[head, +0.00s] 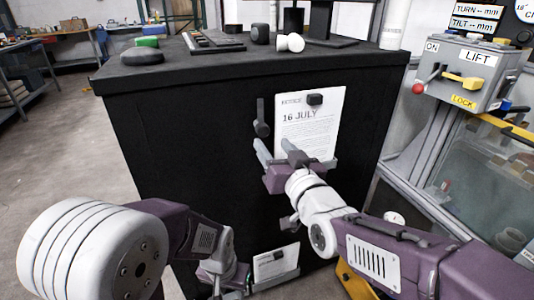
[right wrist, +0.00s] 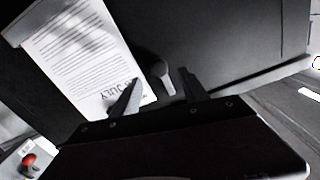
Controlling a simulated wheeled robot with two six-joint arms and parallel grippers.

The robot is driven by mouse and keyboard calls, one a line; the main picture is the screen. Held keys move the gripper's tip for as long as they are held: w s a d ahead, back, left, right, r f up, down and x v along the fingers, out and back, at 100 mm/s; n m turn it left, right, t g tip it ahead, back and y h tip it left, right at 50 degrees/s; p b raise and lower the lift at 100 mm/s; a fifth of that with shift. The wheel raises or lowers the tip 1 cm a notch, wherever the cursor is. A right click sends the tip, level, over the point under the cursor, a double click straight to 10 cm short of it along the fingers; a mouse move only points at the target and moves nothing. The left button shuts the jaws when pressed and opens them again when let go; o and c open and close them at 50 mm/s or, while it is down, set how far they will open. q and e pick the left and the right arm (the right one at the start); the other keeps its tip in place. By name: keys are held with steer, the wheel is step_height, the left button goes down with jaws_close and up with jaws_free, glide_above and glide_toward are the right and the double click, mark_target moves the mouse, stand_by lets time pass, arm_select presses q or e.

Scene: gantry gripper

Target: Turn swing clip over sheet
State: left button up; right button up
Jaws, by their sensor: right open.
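The white sheet (head: 308,140), headed "16 JULY", hangs on the black front panel (head: 180,150). The dark swing clip (head: 262,118) is on the panel beside the sheet's left edge, apart from the sheet, with its narrower arm pointing up. My right gripper (head: 276,148) is open and empty in front of the panel, just below the clip. In the right wrist view the clip (right wrist: 163,77) appears between the two fingertips (right wrist: 156,92), with the sheet (right wrist: 80,55) at left. My left gripper (head: 232,278) is low at the panel; its fingers are not clear.
A second paper (head: 272,262) is low on the panel in a grey holder. The grey lift control box (head: 462,72) with levers stands at right. Several items lie on the black top.

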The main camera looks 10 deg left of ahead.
mark_target(264, 132)
steer(key=x, duration=0.9)
steer(key=shift+r, duration=0.1)
steer(key=shift+d, duration=0.1)
jaws_close()
stand_by(1.1)
